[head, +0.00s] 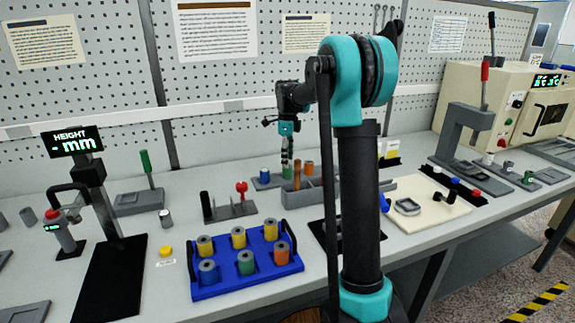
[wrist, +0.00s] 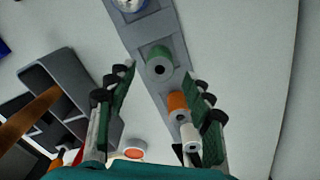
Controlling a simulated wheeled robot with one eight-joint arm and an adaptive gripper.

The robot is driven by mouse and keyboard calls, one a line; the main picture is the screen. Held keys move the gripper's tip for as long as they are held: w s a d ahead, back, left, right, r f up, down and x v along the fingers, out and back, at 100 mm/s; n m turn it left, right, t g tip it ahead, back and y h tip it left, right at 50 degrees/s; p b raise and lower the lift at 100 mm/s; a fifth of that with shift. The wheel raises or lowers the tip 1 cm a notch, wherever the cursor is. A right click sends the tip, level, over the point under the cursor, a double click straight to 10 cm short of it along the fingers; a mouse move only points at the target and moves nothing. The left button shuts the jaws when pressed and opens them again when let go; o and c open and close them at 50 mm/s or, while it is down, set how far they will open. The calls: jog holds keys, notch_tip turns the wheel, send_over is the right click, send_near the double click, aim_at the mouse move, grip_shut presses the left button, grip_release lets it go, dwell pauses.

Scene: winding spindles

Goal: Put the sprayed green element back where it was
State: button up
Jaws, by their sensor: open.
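A green element (head: 288,172) stands in a row holder (head: 265,184) at the back of the bench. In the wrist view the same green element (wrist: 158,66) shows a dark centre hole and sits in the grey strip between a blue-rimmed piece (wrist: 130,4) and an orange element (wrist: 177,104). My gripper (head: 287,165) is over the holder in the head view. In the wrist view its fingers (wrist: 160,78) are open and spread to either side, with the green element beyond and between the tips. Nothing is held. I cannot tell which green element was sprayed.
A blue tray (head: 217,282) holds yellow, blue, green and orange elements at the front. A stand with a red knob (head: 241,187) is left. Another green element (head: 528,178) is far right.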

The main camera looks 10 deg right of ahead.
notch_tip(320, 180, up, 9)
dwell(0.3)
jog(key=shift+s, duration=0.1)
